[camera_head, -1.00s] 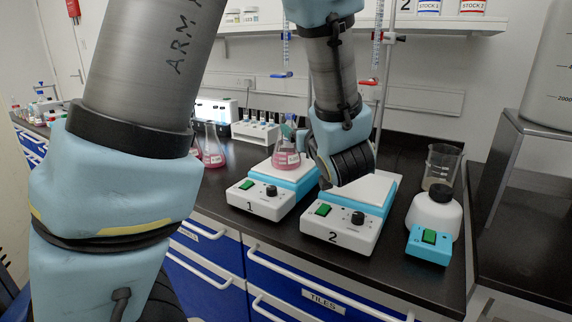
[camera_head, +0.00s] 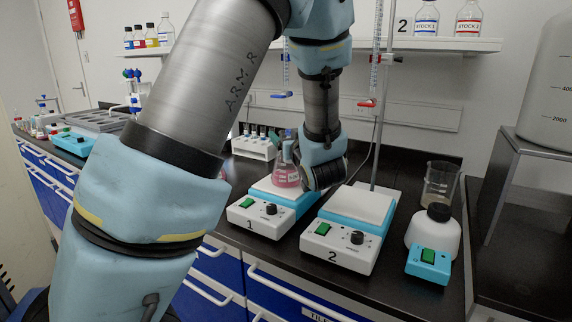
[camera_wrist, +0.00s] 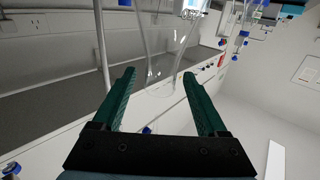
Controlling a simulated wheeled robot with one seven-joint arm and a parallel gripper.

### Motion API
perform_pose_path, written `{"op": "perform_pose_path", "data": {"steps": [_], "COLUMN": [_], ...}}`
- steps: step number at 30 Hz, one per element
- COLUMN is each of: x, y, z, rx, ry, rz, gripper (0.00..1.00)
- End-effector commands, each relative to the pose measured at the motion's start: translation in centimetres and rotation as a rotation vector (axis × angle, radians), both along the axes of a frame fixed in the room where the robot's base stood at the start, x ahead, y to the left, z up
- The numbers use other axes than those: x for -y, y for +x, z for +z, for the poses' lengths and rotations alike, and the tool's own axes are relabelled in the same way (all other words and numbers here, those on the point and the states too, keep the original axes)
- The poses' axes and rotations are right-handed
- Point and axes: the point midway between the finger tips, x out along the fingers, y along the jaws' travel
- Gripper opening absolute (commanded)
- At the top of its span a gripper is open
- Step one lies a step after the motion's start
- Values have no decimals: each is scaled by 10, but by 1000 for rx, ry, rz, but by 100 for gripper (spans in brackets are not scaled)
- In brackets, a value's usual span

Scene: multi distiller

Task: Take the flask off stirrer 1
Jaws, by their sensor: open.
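The flask (camera_head: 286,177), a conical glass with pink liquid, stands upright on the white plate of stirrer 1 (camera_head: 252,221) in the head view. Stirrer 1 is a white and blue box with a green switch and a black knob. The dark end of my arm is right beside the flask, on its right; the fingers are not clear there. In the wrist view my gripper (camera_wrist: 160,74) is open, with two dark green fingers apart. A clear glass outline shows between and beyond them; I cannot tell whether the fingers touch it.
Stirrer 2 (camera_head: 342,240) stands close on the right, its plate bare. A beaker (camera_head: 440,183) and a white bottle (camera_head: 432,234) are farther right. A vial rack (camera_head: 254,148) is behind the flask. Burettes hang above on stands, and a shelf (camera_head: 440,44) runs along the wall.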

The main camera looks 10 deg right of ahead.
Motion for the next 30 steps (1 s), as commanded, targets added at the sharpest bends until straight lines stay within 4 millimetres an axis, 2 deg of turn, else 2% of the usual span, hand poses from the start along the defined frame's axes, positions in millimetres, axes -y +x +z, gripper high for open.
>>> {"op": "perform_pose_path", "data": {"steps": [3,10,30], "x": [-1,-1,-1], "y": [7,7,7], "z": [0,0,0], "rx": [0,0,0], "ry": [1,1,0], "rz": [1,0,0], "gripper": [76,73,0]}}
